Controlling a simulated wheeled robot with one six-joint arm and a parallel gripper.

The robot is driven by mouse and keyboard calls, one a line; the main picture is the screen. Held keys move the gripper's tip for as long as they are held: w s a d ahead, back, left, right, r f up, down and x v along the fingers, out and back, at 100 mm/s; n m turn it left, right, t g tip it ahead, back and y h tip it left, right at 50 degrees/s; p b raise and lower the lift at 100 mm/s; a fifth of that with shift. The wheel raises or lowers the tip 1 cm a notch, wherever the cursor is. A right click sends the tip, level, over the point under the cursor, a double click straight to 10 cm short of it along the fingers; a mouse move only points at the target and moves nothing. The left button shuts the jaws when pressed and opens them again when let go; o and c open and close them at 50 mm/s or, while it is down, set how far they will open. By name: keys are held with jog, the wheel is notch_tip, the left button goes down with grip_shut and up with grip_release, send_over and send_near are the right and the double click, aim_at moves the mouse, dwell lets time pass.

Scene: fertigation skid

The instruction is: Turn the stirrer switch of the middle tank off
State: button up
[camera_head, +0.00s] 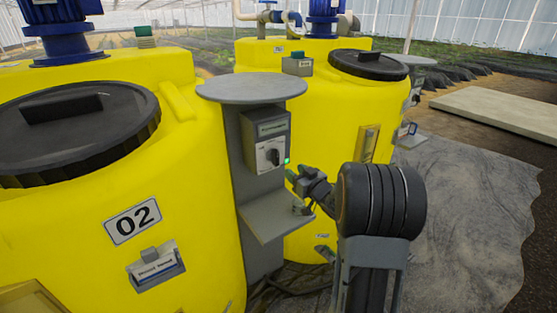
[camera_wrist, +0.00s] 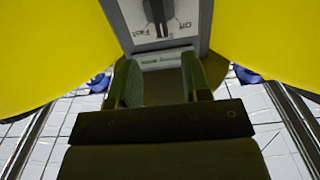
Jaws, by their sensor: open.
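A grey switch box with a dark rotary knob (camera_head: 272,155) is on a grey post between two yellow tanks. A small green lamp (camera_head: 287,160) glows beside the knob. In the wrist view the knob (camera_wrist: 158,14) is at the top edge, cut off by the frame, with the words "Fast" on its left and "Off" on its right. Its exact pointing is hard to read. My gripper (camera_head: 296,190) is just right of and below the box, apart from the knob. In the wrist view its two green-padded fingers (camera_wrist: 160,82) are spread with nothing between them.
The tank marked 02 (camera_head: 150,265) stands at the left, another yellow tank (camera_head: 335,110) behind on the right. A round grey plate (camera_head: 252,87) caps the post, and a grey shelf (camera_head: 275,218) juts out below the box. Grey sheeting (camera_head: 470,210) on the right is clear.

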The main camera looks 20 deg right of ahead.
aim_at(278, 158)
jog(key=w, duration=0.3)
jog(key=w+a, duration=0.1)
jog(key=w, duration=0.2)
jog(key=w+a+p, duration=0.1)
jog(key=w, duration=0.3)
jog(key=shift+w, duration=0.1)
jog(key=shift+c, duration=0.2)
grip_shut()
